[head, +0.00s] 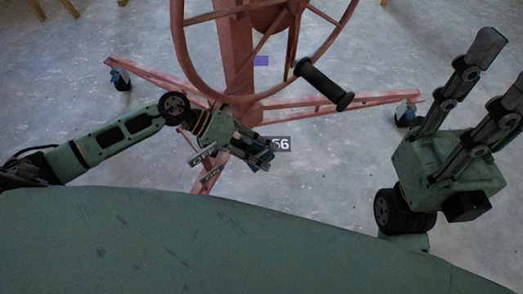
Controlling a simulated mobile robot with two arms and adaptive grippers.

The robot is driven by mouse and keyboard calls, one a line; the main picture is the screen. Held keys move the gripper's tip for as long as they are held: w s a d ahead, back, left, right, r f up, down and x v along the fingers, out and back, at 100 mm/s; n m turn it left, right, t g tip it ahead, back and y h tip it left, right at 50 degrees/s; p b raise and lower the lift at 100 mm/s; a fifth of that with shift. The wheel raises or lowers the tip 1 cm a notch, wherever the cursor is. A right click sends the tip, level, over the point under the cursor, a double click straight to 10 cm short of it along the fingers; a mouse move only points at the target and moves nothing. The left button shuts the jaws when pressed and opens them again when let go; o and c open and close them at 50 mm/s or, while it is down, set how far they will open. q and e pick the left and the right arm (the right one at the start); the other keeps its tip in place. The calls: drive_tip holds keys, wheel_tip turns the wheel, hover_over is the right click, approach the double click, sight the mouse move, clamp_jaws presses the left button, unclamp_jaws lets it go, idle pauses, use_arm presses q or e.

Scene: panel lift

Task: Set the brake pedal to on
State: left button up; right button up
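The red panel lift (240,60) stands ahead, with its large hand wheel (183,65) and black crank handle (323,84). I cannot make out the brake pedal clearly; the low middle of the lift is partly hidden by my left gripper. My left gripper (234,158) points down over the lift's near leg (208,181), its fingers spread apart and nothing visible between them. I cannot tell whether it touches the lift. My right gripper (504,74) is raised at the right, open and empty, well apart from the lift.
Red legs spread left (150,77) and right (375,98), with dark casters (120,79) (406,115) at their ends. A dark plate marked "56" (281,144) shows beside my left gripper. Concrete floor (335,165) is clear between the lift and my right arm.

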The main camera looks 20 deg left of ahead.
use_arm(q)
drive_tip(key=shift+r, duration=0.1)
drive_tip(key=v, duration=1.2)
drive_tip(key=shift+s, duration=0.1)
idle(0.5)
